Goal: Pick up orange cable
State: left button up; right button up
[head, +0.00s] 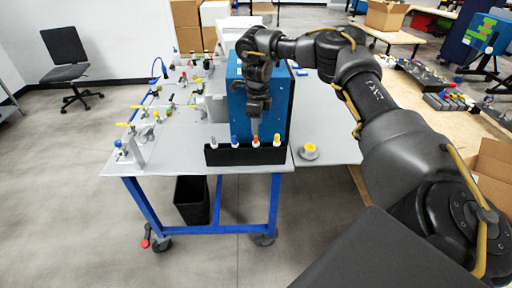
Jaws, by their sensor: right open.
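The orange cable (256,142) shows as a small orange end standing up at the top edge of a black holder (228,157) at the front edge of the grey table (180,165). A blue end (234,140) is to its left and a yellow end (277,140) to its right. My right gripper (255,131) points down directly above the orange end, with its jaws open. The fingertips are very close to the orange end; I cannot tell whether they are around it. My left gripper is not in view.
A blue analyser box (279,98) stands just behind the holder and my right gripper. A yellow-and-white round part (309,150) lies to the right. Valves and fittings (150,115) fill the table's left side. A black bin (191,200) is under the table.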

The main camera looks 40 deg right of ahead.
aim_at(256, 142)
jog(key=shift+w+f, duration=0.25)
jog(key=shift+f, duration=0.85)
jog(key=shift+s+d, duration=0.15)
jog(key=shift+s, duration=0.05)
jog(key=shift+f+p, duration=0.25)
jog(key=shift+p, duration=0.05)
jog(key=f+p, duration=0.1)
jog(key=f, duration=0.3)
jog(key=shift+w+a+f+p, duration=0.2)
jog(key=shift+f+p, duration=0.15)
jog(key=shift+f, duration=0.05)
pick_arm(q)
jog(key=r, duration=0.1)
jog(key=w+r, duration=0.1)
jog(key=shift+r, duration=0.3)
pick_arm(e)
jog(key=shift+c, duration=0.9)
jog(key=c, duration=0.8)
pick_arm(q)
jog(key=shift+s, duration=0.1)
pick_arm(e)
jog(key=shift+c, duration=0.2)
